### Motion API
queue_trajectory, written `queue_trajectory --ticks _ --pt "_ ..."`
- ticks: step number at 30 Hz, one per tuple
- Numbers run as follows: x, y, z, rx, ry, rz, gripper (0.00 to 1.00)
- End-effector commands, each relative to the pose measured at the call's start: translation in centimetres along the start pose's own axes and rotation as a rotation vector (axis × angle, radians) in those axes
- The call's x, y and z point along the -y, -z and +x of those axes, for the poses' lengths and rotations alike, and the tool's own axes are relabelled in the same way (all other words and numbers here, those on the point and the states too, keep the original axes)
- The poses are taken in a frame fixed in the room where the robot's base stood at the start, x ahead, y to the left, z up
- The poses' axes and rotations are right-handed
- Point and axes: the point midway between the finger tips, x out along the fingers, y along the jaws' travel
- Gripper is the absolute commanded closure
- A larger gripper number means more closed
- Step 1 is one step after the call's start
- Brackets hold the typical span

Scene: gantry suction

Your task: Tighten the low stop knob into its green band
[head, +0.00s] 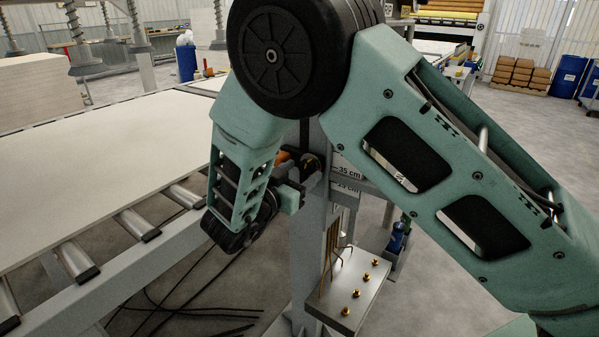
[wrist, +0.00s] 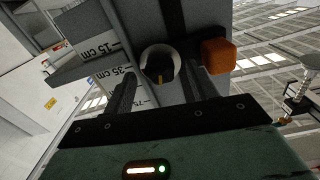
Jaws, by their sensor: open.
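A round black knob (wrist: 160,66) with a yellow pointer mark and a pale rim faces me on a grey post in the wrist view. My gripper (wrist: 160,82) is open, with one dark finger on either side of the knob. I cannot tell whether the fingers touch it. An orange block (wrist: 218,54) sits just right of the knob. Plates marked 15 cm (wrist: 98,49) and 35 cm (wrist: 122,73) lie to its left. No green band can be made out. In the head view my gripper (head: 297,176) is at the post (head: 312,235), and my arm partly hides that area.
A roller table (head: 135,228) with a large pale panel (head: 95,170) fills the left. A metal block (head: 350,290) with several brass pegs stands low beside the post. Dark cables (head: 160,308) lie on the floor. Open floor (head: 435,290) shows at the lower right.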

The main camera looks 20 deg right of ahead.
Motion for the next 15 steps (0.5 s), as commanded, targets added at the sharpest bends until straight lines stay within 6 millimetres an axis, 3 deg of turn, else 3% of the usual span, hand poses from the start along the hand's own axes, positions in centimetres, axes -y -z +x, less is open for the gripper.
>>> queue_trajectory --ticks 10,15 --pt "0.00 -0.03 0.31 0.001 0.001 0.000 0.45" --pt "0.00 -0.03 0.29 0.001 0.001 0.000 0.87"
